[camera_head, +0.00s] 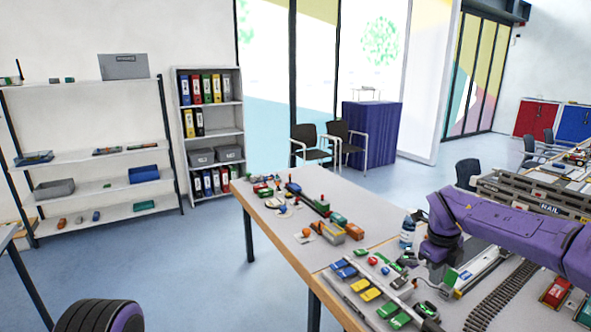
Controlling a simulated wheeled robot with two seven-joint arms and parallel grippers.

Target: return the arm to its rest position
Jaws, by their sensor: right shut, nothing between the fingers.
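My right arm (510,228) is purple and comes in from the right over the table (350,205). It bends down at its wrist. My right gripper (437,268) is shut and empty, pointing down over the table among small toy vehicles and rail parts. Its fingertips are small and partly merged with the things behind them. I cannot tell whether they touch anything. My left gripper is not in view.
A blue-labelled bottle (407,232) stands close left of my right wrist. Several toy cars (372,294) and a dark track (500,298) lie on the table. A grey gantry beam marked RAIL (535,196) is behind my arm. The floor (190,255) left of the table is clear.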

